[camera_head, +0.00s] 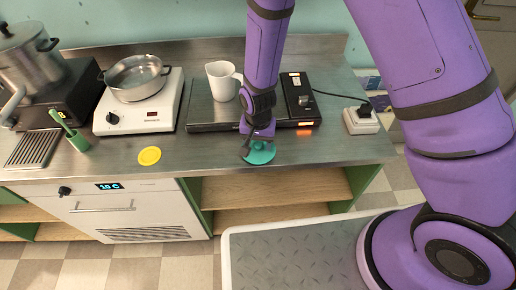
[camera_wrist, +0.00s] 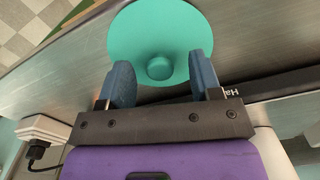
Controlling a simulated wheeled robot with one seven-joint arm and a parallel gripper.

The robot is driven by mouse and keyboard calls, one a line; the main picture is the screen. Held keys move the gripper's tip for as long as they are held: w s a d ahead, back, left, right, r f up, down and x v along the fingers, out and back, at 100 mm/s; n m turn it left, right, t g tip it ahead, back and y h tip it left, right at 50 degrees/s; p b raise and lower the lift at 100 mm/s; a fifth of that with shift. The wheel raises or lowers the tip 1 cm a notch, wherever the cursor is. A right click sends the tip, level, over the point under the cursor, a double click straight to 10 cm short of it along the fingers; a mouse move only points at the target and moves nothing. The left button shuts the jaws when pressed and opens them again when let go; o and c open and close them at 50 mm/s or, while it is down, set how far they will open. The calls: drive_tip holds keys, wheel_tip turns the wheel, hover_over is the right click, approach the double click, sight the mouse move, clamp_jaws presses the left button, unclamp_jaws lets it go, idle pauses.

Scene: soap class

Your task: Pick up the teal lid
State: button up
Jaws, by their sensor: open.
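The teal lid (camera_head: 262,155) is a round disc lying on the steel counter near its front edge, in front of the dark flat appliance. In the wrist view the lid (camera_wrist: 160,28) shows a round knob (camera_wrist: 159,68) on top. My gripper (camera_head: 252,148) points down at the lid and hides part of it in the head view. In the wrist view my gripper (camera_wrist: 162,78) is open, its two blue fingers on either side of the knob with gaps between. I cannot tell whether the fingertips touch the lid.
A white mug (camera_head: 222,82) stands on the dark appliance (camera_head: 205,115) behind the lid. A yellow disc (camera_head: 149,156) lies to the left. A pan (camera_head: 135,78) sits on a white hot plate (camera_head: 150,120). A white plug box (camera_head: 361,120) is at the right. Counter around the yellow disc is clear.

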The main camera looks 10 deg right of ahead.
drive_tip(key=shift+f, duration=0.4)
drive_tip(key=c, duration=1)
drive_tip(key=shift+w+r, duration=0.1)
drive_tip(key=shift+r, duration=0.05)
